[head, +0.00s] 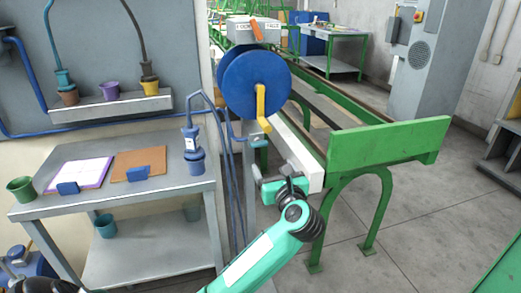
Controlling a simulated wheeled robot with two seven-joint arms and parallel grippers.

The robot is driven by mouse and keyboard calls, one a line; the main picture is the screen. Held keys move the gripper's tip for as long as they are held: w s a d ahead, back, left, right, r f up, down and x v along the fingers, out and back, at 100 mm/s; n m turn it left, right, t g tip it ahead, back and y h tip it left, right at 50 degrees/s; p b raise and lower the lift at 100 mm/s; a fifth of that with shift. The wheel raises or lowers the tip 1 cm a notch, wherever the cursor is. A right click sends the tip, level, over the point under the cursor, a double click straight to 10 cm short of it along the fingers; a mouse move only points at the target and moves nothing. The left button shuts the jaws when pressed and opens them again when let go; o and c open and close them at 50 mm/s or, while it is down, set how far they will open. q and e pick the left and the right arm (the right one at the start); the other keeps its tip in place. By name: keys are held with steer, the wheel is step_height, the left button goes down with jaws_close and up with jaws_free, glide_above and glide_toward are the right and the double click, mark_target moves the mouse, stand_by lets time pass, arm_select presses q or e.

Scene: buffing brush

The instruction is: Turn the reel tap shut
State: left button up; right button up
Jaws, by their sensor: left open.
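A blue reel (246,84) with a yellow crank handle (261,104) stands at the top centre of the head view. A small green fitting (257,141) sits just below it; I cannot tell for sure whether this is the reel tap or how it is turned. My left gripper (279,181), teal with a dark wrist, is open below and slightly right of the reel, beside the end of a white beam. It appears apart from the crank and the fitting. Its fingertips are partly hidden by its own body. My right gripper is not in view.
A long green-framed bench with a green end board (388,145) lies to the right. Blue hoses (228,165) hang between table and reel. Floor at right is clear.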

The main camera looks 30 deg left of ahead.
mark_target(260, 146)
arm_select(q)
steer(key=x, duration=1.2)
steer(key=shift+a, duration=0.1)
steer(key=c, duration=1)
